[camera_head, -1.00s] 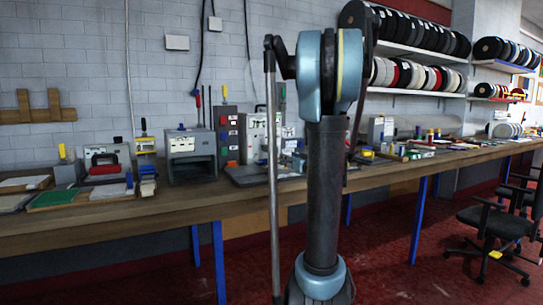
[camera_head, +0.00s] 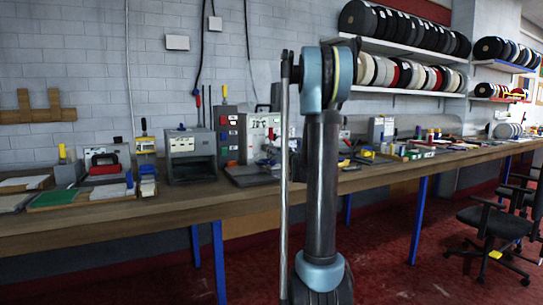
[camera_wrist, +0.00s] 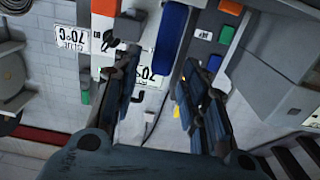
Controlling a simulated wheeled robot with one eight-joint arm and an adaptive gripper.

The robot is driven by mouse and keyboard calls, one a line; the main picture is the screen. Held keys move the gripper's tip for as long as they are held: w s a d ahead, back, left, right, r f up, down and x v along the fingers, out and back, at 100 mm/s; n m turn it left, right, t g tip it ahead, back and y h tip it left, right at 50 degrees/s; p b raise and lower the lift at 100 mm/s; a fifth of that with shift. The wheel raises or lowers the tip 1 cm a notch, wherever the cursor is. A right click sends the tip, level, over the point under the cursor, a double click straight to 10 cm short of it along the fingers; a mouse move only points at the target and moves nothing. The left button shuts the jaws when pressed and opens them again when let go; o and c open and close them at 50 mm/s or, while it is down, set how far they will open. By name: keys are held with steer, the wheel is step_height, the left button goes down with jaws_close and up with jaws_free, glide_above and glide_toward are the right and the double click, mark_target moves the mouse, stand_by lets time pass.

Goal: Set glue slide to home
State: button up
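In the wrist view a white panel carries an upside-down label (camera_wrist: 70,38) reading "GLUE 70°C", and a second, partly covered label sits between my fingers. A dark knob-like part (camera_wrist: 128,27) and a long blue part (camera_wrist: 172,40) stand at that panel, beyond the fingertips. I cannot tell which part is the glue slide or where it stands on its travel. My gripper (camera_wrist: 160,84) is open, its two dark fingers apart with nothing visibly held. In the head view a white panel (camera_head: 262,128) stands on the bench behind my arm, which hides much of the area beside it.
The long wooden bench (camera_head: 120,213) runs along the wall. A grey box machine (camera_head: 190,155) and a dark panel with coloured buttons (camera_head: 227,135) stand left of the white panel. Shelves of rolls (camera_head: 400,30) hang at right. Office chairs (camera_head: 490,225) stand on the red floor.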

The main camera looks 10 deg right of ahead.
steer(key=shift+x, duration=1.65)
steer(key=shift+c, duration=0.6)
jaws_close()
